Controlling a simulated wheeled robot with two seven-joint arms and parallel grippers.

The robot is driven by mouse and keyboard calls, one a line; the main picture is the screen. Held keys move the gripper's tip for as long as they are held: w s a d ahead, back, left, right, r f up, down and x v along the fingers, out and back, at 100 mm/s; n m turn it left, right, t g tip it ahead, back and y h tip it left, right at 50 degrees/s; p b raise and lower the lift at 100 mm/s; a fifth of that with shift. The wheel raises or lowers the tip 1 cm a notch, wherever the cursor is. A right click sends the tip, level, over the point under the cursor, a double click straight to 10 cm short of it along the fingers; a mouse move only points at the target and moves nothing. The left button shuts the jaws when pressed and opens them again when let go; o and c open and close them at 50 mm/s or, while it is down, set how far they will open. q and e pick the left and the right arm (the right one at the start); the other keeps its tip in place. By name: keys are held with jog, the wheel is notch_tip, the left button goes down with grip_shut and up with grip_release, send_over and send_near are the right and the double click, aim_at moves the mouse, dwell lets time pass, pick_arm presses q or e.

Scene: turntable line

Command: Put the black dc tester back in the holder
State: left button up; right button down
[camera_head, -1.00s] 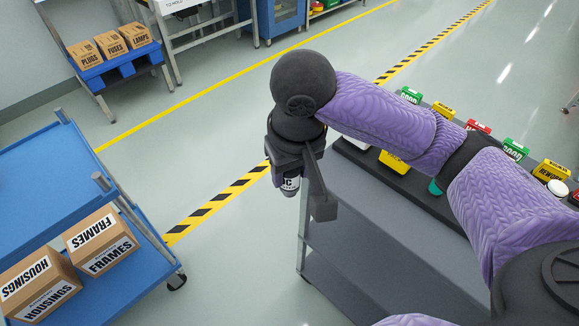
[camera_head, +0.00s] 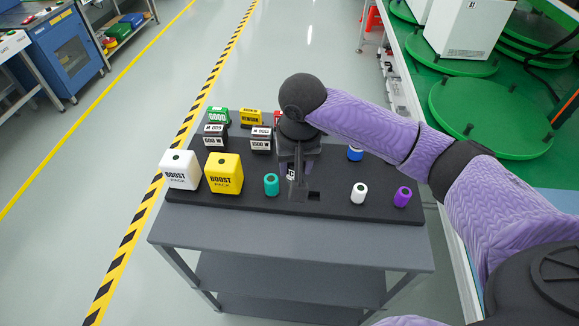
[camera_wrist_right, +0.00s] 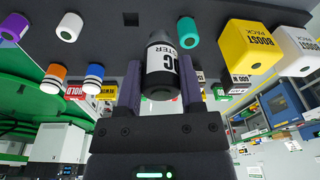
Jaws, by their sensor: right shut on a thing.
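My right gripper (camera_head: 296,172) is shut on the black dc tester (camera_head: 291,173), a dark cylinder with a white label. In the right wrist view the tester (camera_wrist_right: 162,66) sits between the two fingers (camera_wrist_right: 160,80), its lettering partly cut off. The holder (camera_head: 240,200) is a black board on the grey cart, with tools standing in it. The gripper is above the front middle of the board. Whether the tester touches the board is hidden. My left gripper is not in view.
A teal cylinder (camera_head: 271,184) stands close left of the gripper. White (camera_head: 358,193) and purple (camera_head: 402,196) cylinders stand to the right. White (camera_head: 179,170) and yellow (camera_head: 223,173) boost packs stand at left, with several smaller packs behind. A green-topped line (camera_head: 490,100) runs along the right.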

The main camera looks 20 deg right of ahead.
jog(key=w+d+f+m+p, duration=0.2)
jog(key=d+m+p, duration=0.1)
jog(key=d, duration=0.3)
jog(key=shift+h, duration=0.4)
jog(key=shift+d+f+b, duration=0.1)
jog(key=shift+f+b, duration=3.65)
jog(key=shift+f, duration=0.2)
jog(key=shift+r, duration=0.1)
jog(key=shift+s+p, duration=0.1)
jog(key=shift+p, duration=0.5)
